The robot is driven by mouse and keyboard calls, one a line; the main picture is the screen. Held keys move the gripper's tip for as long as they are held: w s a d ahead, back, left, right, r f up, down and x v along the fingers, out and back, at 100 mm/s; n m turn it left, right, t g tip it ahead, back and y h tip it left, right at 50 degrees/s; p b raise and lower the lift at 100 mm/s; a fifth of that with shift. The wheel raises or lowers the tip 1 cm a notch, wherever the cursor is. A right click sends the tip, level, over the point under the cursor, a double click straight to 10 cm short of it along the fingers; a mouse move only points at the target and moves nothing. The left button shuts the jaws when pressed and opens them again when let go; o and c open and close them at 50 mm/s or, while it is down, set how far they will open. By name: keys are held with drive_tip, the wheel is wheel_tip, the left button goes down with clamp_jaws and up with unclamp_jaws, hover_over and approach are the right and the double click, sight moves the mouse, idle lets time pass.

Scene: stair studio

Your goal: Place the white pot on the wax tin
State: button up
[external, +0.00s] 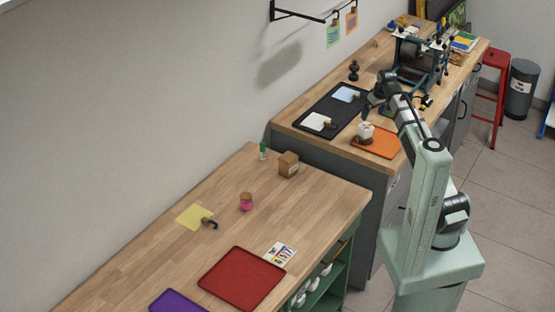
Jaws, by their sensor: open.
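A small white object (366,129), which looks like the white pot, is at the left part of the orange mat (382,148) on the far bench. A small brown part shows at its lower edge; I cannot tell whether that belongs to it or is a separate thing under it. I cannot pick out the wax tin with certainty. My gripper (371,106) is open, just above and behind the white object in the picture and seemingly apart from it. Its fingers are small and dark here.
A black tray (345,121) with white and blue sheets lies left of the mat. A dark press (420,58) stands behind. The near bench holds a pink jar (246,202), a cardboard box (289,164), a green-capped bottle (263,150) and a red tray (241,279). A gap separates the benches.

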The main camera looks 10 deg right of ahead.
drive_tip(key=shift+s+d+r, duration=0.1)
drive_tip(key=shift+s+r, duration=0.1)
drive_tip(key=shift+r, duration=0.4)
